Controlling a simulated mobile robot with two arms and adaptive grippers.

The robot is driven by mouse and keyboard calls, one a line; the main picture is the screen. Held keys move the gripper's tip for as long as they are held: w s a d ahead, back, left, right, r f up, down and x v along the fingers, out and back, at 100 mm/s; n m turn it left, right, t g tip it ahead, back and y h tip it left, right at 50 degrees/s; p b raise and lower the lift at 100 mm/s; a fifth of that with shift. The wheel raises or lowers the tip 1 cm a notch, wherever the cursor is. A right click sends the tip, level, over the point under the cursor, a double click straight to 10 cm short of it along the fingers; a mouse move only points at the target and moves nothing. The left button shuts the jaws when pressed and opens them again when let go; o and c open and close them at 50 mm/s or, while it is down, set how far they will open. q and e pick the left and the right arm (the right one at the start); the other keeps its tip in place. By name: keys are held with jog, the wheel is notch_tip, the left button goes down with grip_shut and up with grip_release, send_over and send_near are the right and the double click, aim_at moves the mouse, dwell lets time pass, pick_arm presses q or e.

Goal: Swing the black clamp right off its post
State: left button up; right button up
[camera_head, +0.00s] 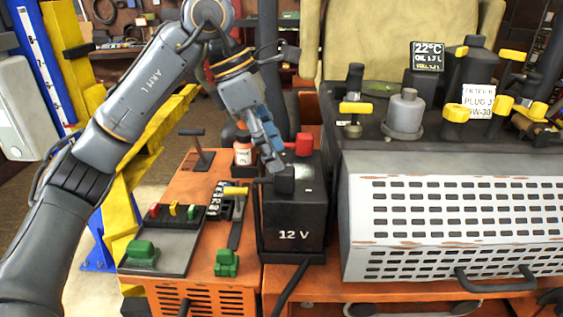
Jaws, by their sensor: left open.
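The black clamp (284,181) is on top of the black 12 V battery (292,222), toward its front left. A pale grey patch (304,173) shows just right of the clamp; I cannot tell whether it is the post or part of the battery top. My left gripper (274,158) reaches down from the upper left, its fingers open and just above and behind the clamp. I cannot tell whether a finger touches it. The fingers hide part of the battery top. My right gripper is out of view.
A red cap or clamp (303,145) stands at the battery's back. Left of the battery are a yellow-handled lever (236,190), a switch panel (175,224) and green knobs (228,262). The engine housing (450,222) with its perforated grille stands close on the right.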

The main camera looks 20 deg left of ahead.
pick_arm(q)
jog(key=x, duration=0.3)
jog(key=shift+s+d+f+p, duration=0.1)
jog(key=shift+f+p, duration=0.2)
jog(key=shift+d+f, duration=0.1)
grip_shut()
